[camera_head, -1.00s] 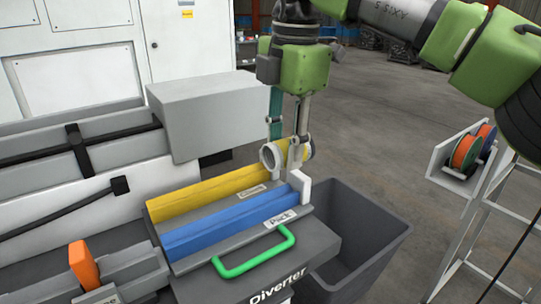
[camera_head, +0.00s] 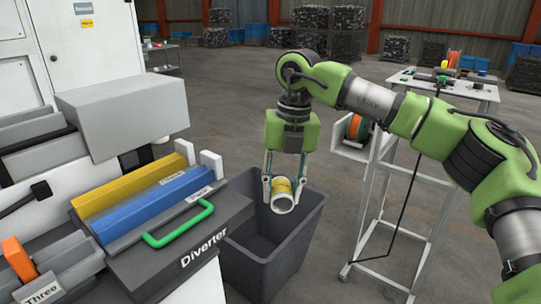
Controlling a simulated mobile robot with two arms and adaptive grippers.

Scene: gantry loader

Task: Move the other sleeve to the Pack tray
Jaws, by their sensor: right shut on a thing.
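A short silver sleeve with a yellow band (camera_head: 282,203) is held by my right gripper (camera_head: 283,184), which is shut on it. The sleeve hangs over the grey bin, right of the Diverter and apart from the trays. Its open end faces the camera. The blue tray labelled Pack (camera_head: 150,210) lies on the Diverter, in front of the yellow tray (camera_head: 128,190). I see no sleeve in either tray, though their bottoms are partly hidden. My left gripper is not in view.
The open grey bin (camera_head: 262,268) stands against the Diverter (camera_head: 180,252), under my right gripper. A green handle (camera_head: 180,238) sticks up in front of the Pack tray. A white-framed stand (camera_head: 372,225) with spools is at right.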

